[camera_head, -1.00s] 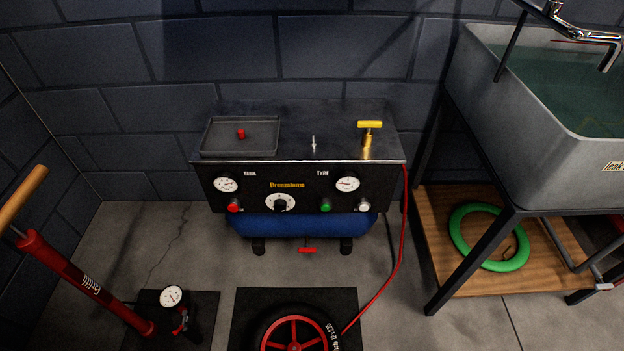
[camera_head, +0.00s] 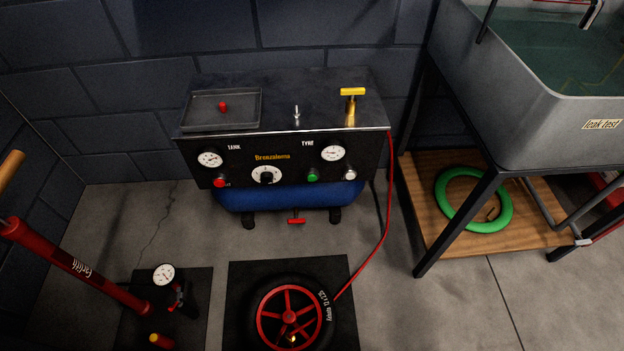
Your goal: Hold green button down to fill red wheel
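The compressor's black front panel (camera_head: 289,172) stands against the wall in the middle. The green button (camera_head: 312,175) is on its right half, below the TYRE gauge (camera_head: 333,153). A red button (camera_head: 220,181) is on the left below the TANK gauge (camera_head: 210,159), and a white button (camera_head: 350,174) is at the far right. The red wheel (camera_head: 287,292) with a black tyre lies flat on a dark mat (camera_head: 243,275) in front. A red hose (camera_head: 388,208) runs from the panel's right side to the wheel. Neither of my grippers is in view.
A red hand pump (camera_head: 88,268) leans at the left, near a small gauge (camera_head: 164,274). A grey water tank (camera_head: 500,110) on a dark frame stands at the right, with a green tyre (camera_head: 446,208) on its wooden shelf. The floor between is clear.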

